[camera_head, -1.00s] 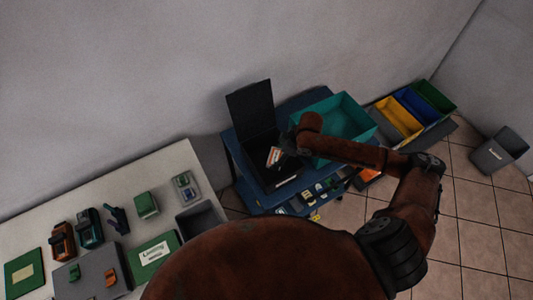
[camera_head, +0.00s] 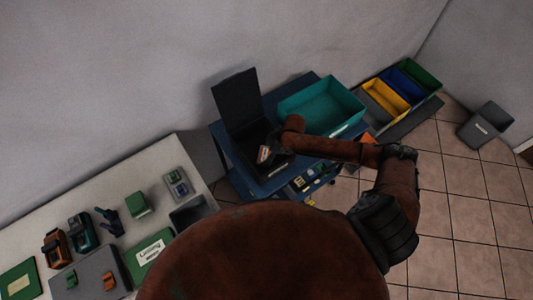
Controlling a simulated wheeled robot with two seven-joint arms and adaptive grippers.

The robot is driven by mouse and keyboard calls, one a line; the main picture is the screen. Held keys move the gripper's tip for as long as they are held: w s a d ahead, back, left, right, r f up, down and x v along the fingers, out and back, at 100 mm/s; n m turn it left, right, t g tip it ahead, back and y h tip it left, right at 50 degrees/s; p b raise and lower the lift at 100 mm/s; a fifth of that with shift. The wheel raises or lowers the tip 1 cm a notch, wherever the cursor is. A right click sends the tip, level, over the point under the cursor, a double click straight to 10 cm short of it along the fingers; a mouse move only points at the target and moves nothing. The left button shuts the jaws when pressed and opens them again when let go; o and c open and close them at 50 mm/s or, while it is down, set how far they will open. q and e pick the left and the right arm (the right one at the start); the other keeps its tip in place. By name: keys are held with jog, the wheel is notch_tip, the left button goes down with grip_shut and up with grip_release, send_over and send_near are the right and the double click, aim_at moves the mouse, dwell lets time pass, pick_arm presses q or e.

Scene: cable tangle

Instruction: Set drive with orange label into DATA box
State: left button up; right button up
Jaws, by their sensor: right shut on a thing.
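The drive with the orange label (camera_head: 264,153) shows as a small pale piece with an orange stripe in the head view. My right gripper (camera_head: 271,154) is shut on it, at the opening of a black box (camera_head: 272,184) whose lid (camera_head: 237,98) stands open at the back. The gripper's fingers are dark and partly hidden by my arm and the dark box interior. I cannot tell whether the drive touches the box's floor. I cannot read a DATA label on the box. My left gripper is not in view.
The black box stands on a blue table (camera_head: 218,130) beside a teal bin (camera_head: 347,101). Yellow (camera_head: 386,99), blue and green bins stand to the right, with a grey waste bin (camera_head: 487,127) beyond. A pale table (camera_head: 165,150) with several devices lies at left.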

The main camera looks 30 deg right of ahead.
jog(key=o, duration=1.2)
jog(key=shift+f, duration=0.1)
jog(key=v, duration=1.2)
jog(key=shift+r+p, duration=0.2)
jog(key=shift+p, duration=0.1)
